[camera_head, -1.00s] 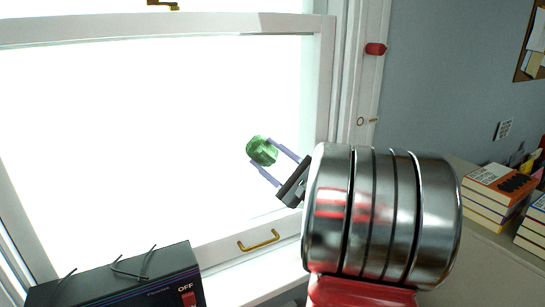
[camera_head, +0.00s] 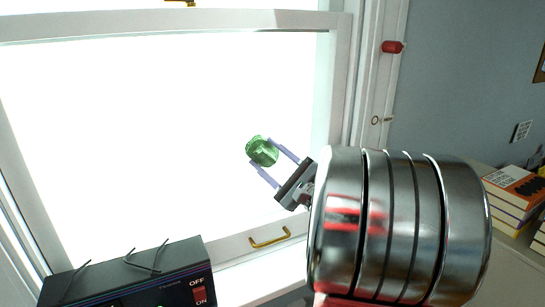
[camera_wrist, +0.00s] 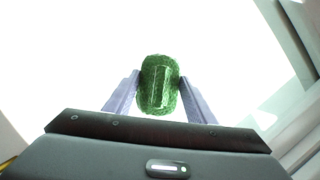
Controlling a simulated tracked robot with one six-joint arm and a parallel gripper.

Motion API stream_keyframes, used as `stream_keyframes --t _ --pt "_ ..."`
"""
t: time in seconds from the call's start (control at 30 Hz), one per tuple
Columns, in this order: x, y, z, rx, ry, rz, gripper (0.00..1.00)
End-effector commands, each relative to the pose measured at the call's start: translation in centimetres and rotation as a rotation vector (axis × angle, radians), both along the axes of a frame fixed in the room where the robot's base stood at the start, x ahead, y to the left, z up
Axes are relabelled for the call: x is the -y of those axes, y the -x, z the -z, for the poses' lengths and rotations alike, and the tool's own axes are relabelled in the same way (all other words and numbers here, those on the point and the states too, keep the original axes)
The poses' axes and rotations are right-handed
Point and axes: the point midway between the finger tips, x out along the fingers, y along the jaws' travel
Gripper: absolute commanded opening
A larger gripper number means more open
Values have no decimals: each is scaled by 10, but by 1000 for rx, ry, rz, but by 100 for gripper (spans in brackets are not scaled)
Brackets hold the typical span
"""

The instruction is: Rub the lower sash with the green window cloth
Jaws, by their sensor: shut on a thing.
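The green window cloth (camera_head: 262,151) is a crumpled green wad between the fingertips of my gripper (camera_head: 264,160). My gripper is shut on it. The cloth also shows in the wrist view (camera_wrist: 160,84), held between the two pale purple fingers (camera_wrist: 160,90). Behind it is the bright white pane of the lower sash (camera_head: 130,130), with a white frame and a brass handle (camera_head: 270,238) on its bottom rail. In the head view the cloth overlaps the right part of the pane. I cannot tell whether it touches the glass.
A black device with an OFF/ON switch (camera_head: 130,275) stands at the lower left in front of the window. A red knob (camera_head: 392,47) is on the right window casing. Stacked books (camera_head: 512,190) lie on a surface at the far right. A brass latch (camera_head: 182,3) is at the top.

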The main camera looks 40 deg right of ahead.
Motion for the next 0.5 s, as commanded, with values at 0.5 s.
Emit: stream_keyframes --t 0.5 --pt "0 1 -10 3 3 2 32"
